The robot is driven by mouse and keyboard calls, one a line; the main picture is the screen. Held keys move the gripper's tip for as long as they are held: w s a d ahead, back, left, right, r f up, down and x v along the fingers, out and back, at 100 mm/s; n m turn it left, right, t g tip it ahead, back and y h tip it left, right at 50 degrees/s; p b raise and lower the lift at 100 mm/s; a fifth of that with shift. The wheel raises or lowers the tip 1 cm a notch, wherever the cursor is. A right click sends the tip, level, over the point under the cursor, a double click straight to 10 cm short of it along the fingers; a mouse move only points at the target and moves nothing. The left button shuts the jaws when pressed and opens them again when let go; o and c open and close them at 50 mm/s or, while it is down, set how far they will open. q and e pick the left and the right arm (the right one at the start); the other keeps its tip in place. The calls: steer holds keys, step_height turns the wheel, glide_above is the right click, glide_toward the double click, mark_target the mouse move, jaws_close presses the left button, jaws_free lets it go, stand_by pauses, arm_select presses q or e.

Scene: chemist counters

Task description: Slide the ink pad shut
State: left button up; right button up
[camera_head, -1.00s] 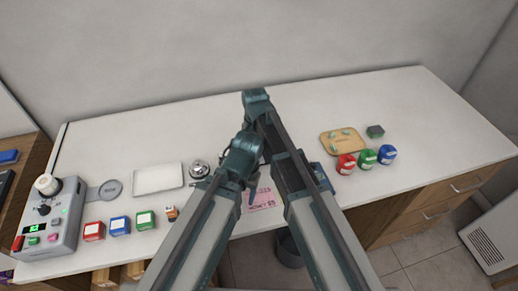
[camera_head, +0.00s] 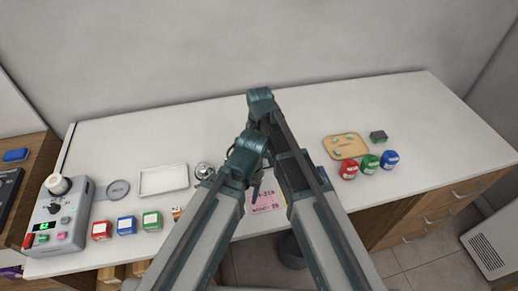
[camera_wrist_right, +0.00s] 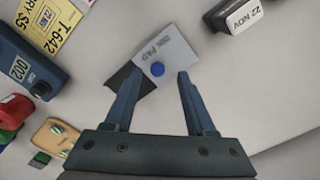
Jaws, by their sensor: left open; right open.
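The ink pad (camera_wrist_right: 178,50) lies on the counter in the right wrist view. It has a grey lid marked "PAD" with a blue dot, and a dark part (camera_wrist_right: 121,76) sticks out at its lower left. My right gripper (camera_wrist_right: 157,76) is open, with its fingertips near the pad's lower edge and the blue dot between them. I cannot tell whether they touch the pad. In the head view the ink pad and right gripper are hidden behind my arms. My left gripper (camera_head: 255,189) is open above the counter's front part, its fingers small and partly hidden.
A blue numbered device (camera_wrist_right: 30,62) and yellow ticket (camera_wrist_right: 62,25) lie left of the pad, and a date stamp (camera_wrist_right: 240,18) lies right. Red (camera_head: 348,170), green and blue jars and a wooden tray (camera_head: 345,158) stand right of my arms. The back counter is clear.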

step_height(320, 180, up, 12)
steer(key=p, duration=1)
steer(key=shift+f+p, duration=0.2)
steer(key=shift+p, duration=0.1)
steer(key=shift+f, duration=0.1)
steer(key=s+d+n, duration=0.3)
steer(key=s+d, duration=0.3)
steer(key=d, duration=0.4)
steer(key=s+d+n, duration=0.3)
steer(key=s+d, duration=0.4)
steer(key=d, duration=0.3)
steer(key=s+a+f+n+b, duration=0.1)
steer(key=s+a+f+b, duration=0.1)
steer(key=a, duration=0.3)
steer(key=s+a+f+n+h+b, duration=0.1)
steer(key=s+a+f+n+b, duration=0.1)
steer(key=a, duration=0.4)
steer(key=shift+s+a+f+n+b, duration=0.2)
steer(key=shift+s+f+n+b, duration=0.1)
steer(key=shift+s+f+b, duration=0.5)
